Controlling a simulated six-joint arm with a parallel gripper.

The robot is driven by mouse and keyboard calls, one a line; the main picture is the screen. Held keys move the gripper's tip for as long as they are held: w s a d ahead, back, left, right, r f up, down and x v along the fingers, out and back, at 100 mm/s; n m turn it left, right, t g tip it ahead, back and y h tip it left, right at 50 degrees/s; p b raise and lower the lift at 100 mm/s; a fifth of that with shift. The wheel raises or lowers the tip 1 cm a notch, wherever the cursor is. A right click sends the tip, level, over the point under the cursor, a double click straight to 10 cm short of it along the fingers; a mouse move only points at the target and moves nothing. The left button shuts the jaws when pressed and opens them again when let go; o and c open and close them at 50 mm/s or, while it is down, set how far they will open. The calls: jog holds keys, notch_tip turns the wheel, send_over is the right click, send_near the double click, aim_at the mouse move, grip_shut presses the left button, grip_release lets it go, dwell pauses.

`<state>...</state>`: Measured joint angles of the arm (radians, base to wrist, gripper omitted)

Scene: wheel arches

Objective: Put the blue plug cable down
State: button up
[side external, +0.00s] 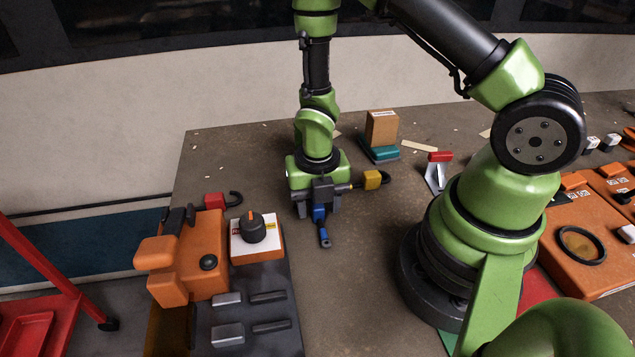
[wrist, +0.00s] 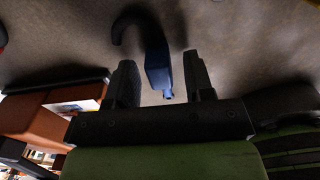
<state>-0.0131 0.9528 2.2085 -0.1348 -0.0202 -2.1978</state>
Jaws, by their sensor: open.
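The blue plug cable (side external: 323,235) is at the middle of the brown table, directly under and between the fingers of my gripper (side external: 318,208). My gripper points down and is open. In the wrist view the blue plug (wrist: 158,66) lies between the two spread fingers (wrist: 161,82), with a visible gap on each side. Its dark hooked cable (wrist: 127,22) curls away beyond the fingertips. The plug appears to rest on the table, though the fingers partly hide it in the side view.
A yellow plug (side external: 373,180) lies just right of my gripper; a red plug (side external: 215,200) lies left by an orange machine (side external: 195,255) and a dial box (side external: 270,243). A brown block on a teal base (side external: 380,150) stands behind. The table front of the gripper is clear.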

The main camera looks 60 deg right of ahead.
notch_tip(320, 180, up, 12)
jog(key=f, duration=0.1)
notch_tip(320, 180, up, 7)
jog(key=m+t, duration=0.2)
jog(key=m, duration=0.5)
send_over(320, 206)
jog(key=s+a+r+m+t+y, duration=0.2)
jog(key=s+r+m+t, duration=0.3)
jog(key=m, duration=1.9)
jog(key=a+v, duration=0.1)
jog(key=v, duration=0.7)
jog(key=shift+a+r, duration=0.15)
jog(key=shift+r, duration=0.15)
